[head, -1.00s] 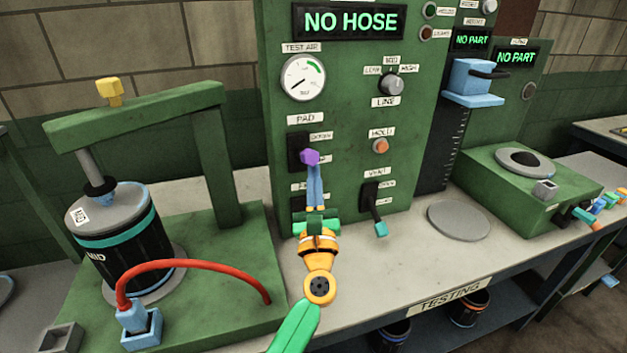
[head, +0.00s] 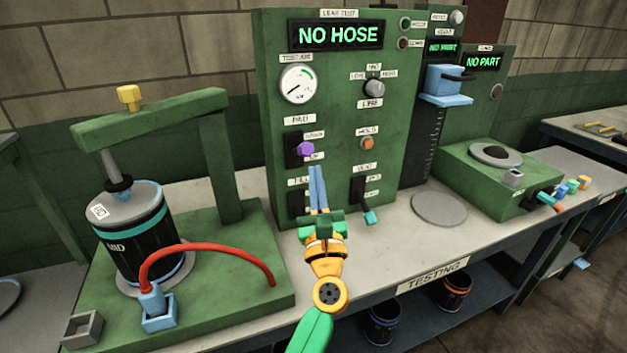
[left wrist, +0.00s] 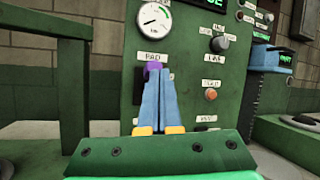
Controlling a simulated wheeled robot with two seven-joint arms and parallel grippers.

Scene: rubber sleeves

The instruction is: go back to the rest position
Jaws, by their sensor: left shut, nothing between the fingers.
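My left gripper (head: 317,172) is in front of the green leak test panel (head: 272,100), with its blue fingers together and nothing between them. In the left wrist view the fingers (left wrist: 154,85) point at the panel, and their tips overlap the purple pad switch (left wrist: 153,66) in the picture. In the head view that purple switch (head: 306,149) shows just above and left of the fingertips, with a small gap. The panel display (head: 340,35) reads NO HOSE. My right gripper is not in view.
A green press with a drum (head: 135,245) stands at the left, with a red hose (head: 205,249) looping in front. A teal-tipped lever (head: 369,217) is right of my gripper. A grey disc (head: 438,208) lies on the bench. Bins (head: 383,325) stand on the shelf below.

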